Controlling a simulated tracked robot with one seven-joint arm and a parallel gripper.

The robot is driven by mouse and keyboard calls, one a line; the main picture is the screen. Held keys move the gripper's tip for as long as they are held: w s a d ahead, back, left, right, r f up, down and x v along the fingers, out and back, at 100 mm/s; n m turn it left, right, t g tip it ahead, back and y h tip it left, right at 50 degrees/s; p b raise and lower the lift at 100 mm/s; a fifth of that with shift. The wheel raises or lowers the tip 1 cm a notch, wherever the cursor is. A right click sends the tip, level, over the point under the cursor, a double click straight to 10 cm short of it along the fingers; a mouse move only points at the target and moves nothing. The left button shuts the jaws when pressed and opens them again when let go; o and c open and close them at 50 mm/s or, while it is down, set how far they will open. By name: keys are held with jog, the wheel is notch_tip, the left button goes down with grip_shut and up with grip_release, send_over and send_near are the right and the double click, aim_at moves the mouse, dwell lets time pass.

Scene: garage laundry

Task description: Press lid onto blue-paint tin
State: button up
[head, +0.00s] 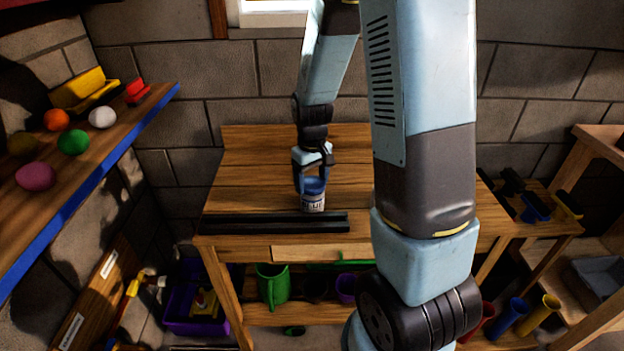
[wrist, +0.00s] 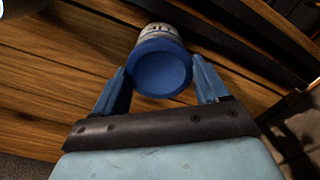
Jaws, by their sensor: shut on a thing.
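The blue-paint tin (head: 314,204) stands upright on the wooden workbench, with a white label reading "BLUE". Its label side also shows in the wrist view (wrist: 158,31). A round blue lid (head: 315,186) is at the top of the tin; its flat face shows in the wrist view (wrist: 160,70). My gripper (head: 312,181) points down over the tin, its two light-blue fingers on either side of the lid. In the wrist view, my gripper (wrist: 160,66) is shut on the lid. I cannot tell whether the lid is fully seated.
Dark rails (head: 275,223) lie along the front of the workbench (head: 250,165), just before the tin. The bench is clear behind and left of it. A blue-edged shelf (head: 130,120) with coloured balls is at left. A side table (head: 545,225) stands at right.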

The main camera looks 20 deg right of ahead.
jog(key=shift+s+f, duration=0.1)
jog(key=shift+f, duration=0.15)
dwell(0.6)
jog(key=o, duration=0.8)
jog(key=shift+o, duration=1.1)
jog(key=shift+r, duration=3.55)
jog(key=shift+c, duration=0.2)
grip_shut()
jog(key=shift+f, duration=0.1)
jog(key=shift+f, duration=1.7)
